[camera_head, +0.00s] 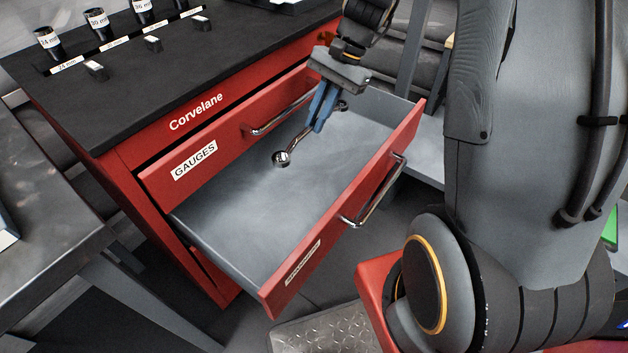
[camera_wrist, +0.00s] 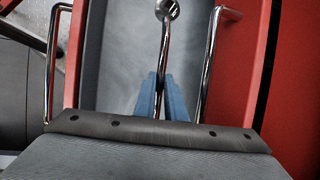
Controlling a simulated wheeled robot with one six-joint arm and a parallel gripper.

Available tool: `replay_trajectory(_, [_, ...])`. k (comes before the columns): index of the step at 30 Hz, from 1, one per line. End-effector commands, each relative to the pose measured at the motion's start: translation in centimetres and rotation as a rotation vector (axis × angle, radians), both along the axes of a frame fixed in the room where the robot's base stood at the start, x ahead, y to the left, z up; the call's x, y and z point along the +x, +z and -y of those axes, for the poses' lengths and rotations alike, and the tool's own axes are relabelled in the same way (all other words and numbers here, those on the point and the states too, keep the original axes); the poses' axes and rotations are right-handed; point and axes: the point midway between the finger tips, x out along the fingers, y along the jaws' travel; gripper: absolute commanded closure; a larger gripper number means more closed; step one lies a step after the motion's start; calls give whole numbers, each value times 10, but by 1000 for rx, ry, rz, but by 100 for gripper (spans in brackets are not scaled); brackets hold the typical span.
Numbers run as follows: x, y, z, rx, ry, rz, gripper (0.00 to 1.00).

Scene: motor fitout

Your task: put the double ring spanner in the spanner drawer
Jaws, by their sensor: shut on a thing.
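The double ring spanner (camera_head: 293,147) is a chrome bar with ring ends. My gripper (camera_head: 319,124) is shut on its shank with blue fingers and holds it over the open drawer (camera_head: 250,215). One ring end points down-left in the head view; the other end shows just right of the fingers. In the wrist view the spanner (camera_wrist: 165,40) runs up from between the fingertips (camera_wrist: 160,88), with a ring at the top edge. The drawer is grey inside with a red front; its label is too small to read. I cannot tell whether the spanner touches the drawer floor.
The drawer above, labelled GAUGES (camera_head: 194,160), is shut and has a chrome handle. The black cabinet top (camera_head: 150,100) carries several labelled black sockets (camera_head: 97,22). A grey metal table (camera_head: 45,250) stands at the left. The drawer floor around the spanner looks empty.

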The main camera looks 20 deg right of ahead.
Motion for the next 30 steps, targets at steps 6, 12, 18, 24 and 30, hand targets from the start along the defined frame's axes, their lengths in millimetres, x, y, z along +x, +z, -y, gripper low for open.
replay_trajectory(6, [-2, -46, 0, 2, -2, -7, 100])
replay_trajectory(12, [-2, -95, 0, 2, -2, -7, 100])
replay_trajectory(18, [-1, -126, 0, 1, -2, -3, 100])
replay_trajectory(24, [0, -138, 0, 0, 0, -2, 100])
replay_trajectory(30, [-1, -166, 0, 1, -1, -4, 100])
